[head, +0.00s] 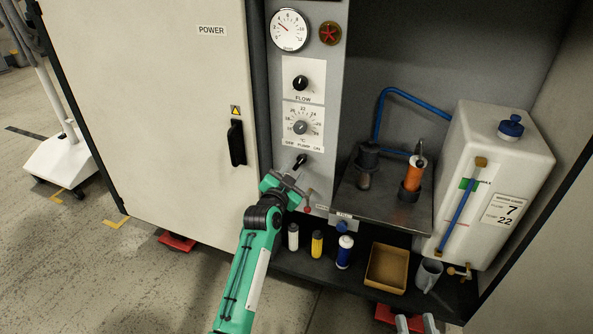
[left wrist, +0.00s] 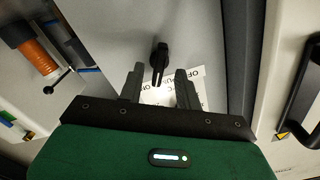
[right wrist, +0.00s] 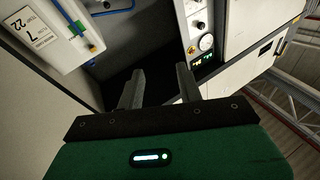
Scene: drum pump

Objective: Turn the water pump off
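The pump switch (head: 300,161) is a small black lever on the grey panel, under the label "OFF PUMP ON". My left gripper (head: 291,180) is just below it in the head view. In the left wrist view the lever (left wrist: 159,62) stands between and slightly beyond the two open fingertips (left wrist: 158,77); no contact is visible. The printed label (left wrist: 172,95) lies partly behind the fingers. Which marking the lever points to is not clear. My right gripper (head: 416,322) shows only its finger ends at the bottom edge of the head view; its fingers (right wrist: 160,80) are open and empty.
Above the switch are the temperature dial (head: 301,127), flow knob (head: 300,82), gauge (head: 288,30) and red valve (head: 330,33). A small red lever (head: 307,200) is below. A cabinet door (head: 150,100) with a black handle (head: 236,143) is left; a white tank (head: 500,150) is right.

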